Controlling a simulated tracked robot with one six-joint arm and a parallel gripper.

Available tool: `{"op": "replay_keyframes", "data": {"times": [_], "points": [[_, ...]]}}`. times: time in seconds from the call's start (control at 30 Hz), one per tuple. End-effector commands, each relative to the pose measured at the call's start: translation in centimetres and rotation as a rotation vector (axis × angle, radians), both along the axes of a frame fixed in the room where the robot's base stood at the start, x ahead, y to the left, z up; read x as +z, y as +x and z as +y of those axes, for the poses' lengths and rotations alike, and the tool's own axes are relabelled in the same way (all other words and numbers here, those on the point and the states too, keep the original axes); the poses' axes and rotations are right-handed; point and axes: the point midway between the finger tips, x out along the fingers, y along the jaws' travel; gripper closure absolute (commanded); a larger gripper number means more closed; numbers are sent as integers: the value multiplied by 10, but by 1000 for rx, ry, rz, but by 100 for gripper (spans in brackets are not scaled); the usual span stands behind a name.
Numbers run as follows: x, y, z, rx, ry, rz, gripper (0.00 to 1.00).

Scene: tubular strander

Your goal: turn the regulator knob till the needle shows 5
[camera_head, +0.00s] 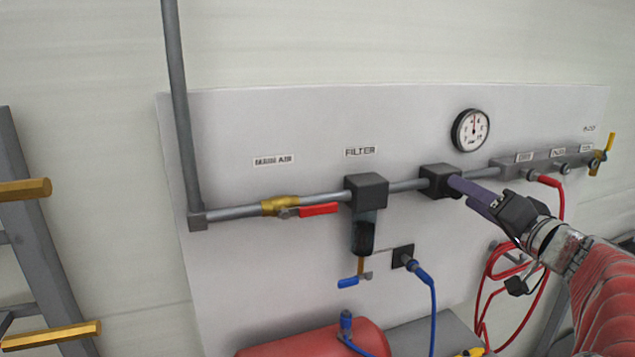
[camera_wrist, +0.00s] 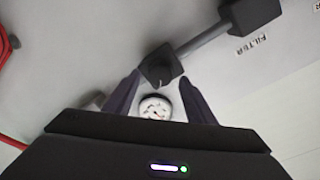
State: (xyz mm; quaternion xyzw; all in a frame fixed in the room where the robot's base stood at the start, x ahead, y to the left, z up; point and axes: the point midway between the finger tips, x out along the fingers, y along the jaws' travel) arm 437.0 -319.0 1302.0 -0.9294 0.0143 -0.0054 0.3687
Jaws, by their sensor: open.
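The black regulator block (camera_head: 438,178) sits on the grey pipe, on the panel. Its dark knob (camera_wrist: 160,66) shows in the wrist view between the tips of my gripper (camera_wrist: 160,78), which is open with one finger on each side. I cannot tell whether either finger touches the knob. In the head view my gripper (camera_head: 460,188) reaches in from the right and hides the knob's front. The round white gauge (camera_head: 470,130) is above and right of the regulator; its needle points roughly straight up. The gauge also shows in the wrist view (camera_wrist: 155,108); the exact reading is too small to tell.
A filter (camera_head: 366,190) and a red-handled valve (camera_head: 318,209) are left on the pipe. A grey manifold (camera_head: 545,163) with a red hose (camera_head: 560,200) is at the right. A blue hose (camera_head: 432,300) and red tank (camera_head: 315,343) are below.

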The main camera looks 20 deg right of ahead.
Motion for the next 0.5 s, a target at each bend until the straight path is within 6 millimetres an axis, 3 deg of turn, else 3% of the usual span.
{"op": "replay_keyframes", "data": {"times": [0.2,0.5], "points": [[0,15,0,0,0,0,50],[0,16,0,0,0,0,50]]}}
